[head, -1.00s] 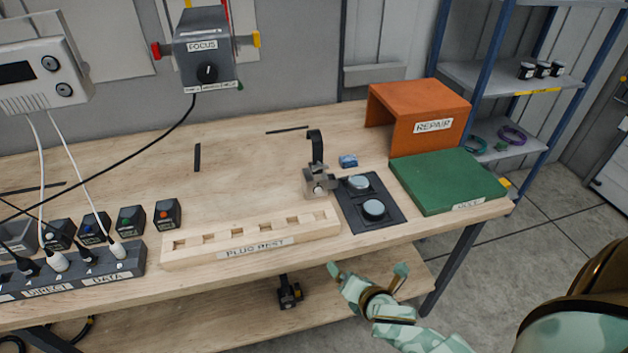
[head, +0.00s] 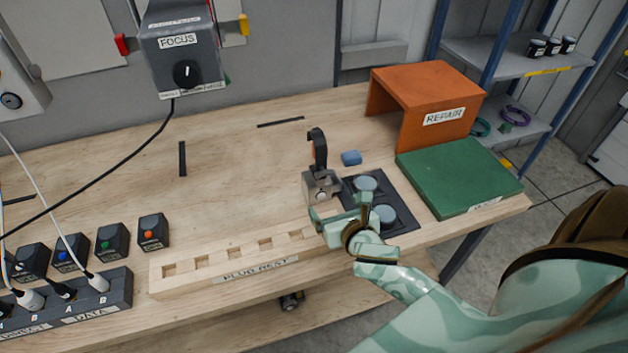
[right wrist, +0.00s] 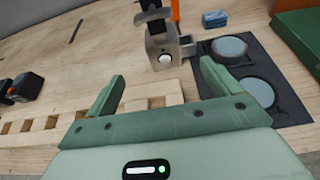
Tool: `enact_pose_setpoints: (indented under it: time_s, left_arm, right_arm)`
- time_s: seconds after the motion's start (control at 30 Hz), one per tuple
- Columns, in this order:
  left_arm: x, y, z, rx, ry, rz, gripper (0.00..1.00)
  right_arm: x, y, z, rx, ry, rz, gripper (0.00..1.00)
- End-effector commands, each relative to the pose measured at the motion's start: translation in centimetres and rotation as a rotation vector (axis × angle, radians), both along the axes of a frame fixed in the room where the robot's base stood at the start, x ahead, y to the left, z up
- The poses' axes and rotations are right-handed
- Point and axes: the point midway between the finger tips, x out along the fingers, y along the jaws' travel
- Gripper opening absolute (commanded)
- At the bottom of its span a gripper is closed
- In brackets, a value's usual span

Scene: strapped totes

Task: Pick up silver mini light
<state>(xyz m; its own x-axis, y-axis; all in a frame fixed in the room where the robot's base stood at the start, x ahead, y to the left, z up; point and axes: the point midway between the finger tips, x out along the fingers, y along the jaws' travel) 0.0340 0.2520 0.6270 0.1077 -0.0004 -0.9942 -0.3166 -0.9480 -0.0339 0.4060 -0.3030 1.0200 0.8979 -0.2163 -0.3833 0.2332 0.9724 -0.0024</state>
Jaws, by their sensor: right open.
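The silver mini light (head: 321,187) is a small metallic block with a black curved arm rising from it. It stands on the wooden bench behind the plug rest, left of a black pad. In the right wrist view the silver mini light (right wrist: 160,47) shows a round white spot on its front, just beyond and between the fingers. My right gripper (head: 341,212) is open and empty at the bench's front side, close in front of the light. Its two green fingers (right wrist: 160,78) stand apart in the right wrist view. My left gripper is not in view.
The plug rest (head: 235,265) lies left of my right gripper. The black pad (head: 396,199) with two round discs is beside the light, and a blue block (head: 351,158) lies behind. A green box (head: 460,175) and the orange repair stand (head: 425,95) are at right.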

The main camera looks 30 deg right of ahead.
Motion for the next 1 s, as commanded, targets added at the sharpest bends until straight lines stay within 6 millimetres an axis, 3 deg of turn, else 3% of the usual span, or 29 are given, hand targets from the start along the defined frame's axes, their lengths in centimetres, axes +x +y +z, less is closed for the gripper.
enact_pose_setpoints:
  time_s: [0.13,0.3,0.53,0.8,1.0]
  left_arm:
    - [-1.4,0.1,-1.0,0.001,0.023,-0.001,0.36]
    - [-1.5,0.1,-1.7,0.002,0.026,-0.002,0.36]
    - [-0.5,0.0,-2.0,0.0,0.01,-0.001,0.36]
    - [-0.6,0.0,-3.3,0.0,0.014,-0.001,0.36]
    - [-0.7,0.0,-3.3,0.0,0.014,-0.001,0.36]
  right_arm:
    - [3.5,-0.9,-1.7,0.001,-0.002,-0.003,0.89]
    - [6.6,-1.6,-3.0,0.002,-0.002,-0.001,0.89]
    - [8.3,-2.1,-3.7,0.004,-0.001,-0.002,0.89]
    - [11.8,-3.2,-5.6,0.003,-0.001,0.0,0.89]
    - [12.2,-3.3,-5.6,0.002,-0.001,0.0,0.89]
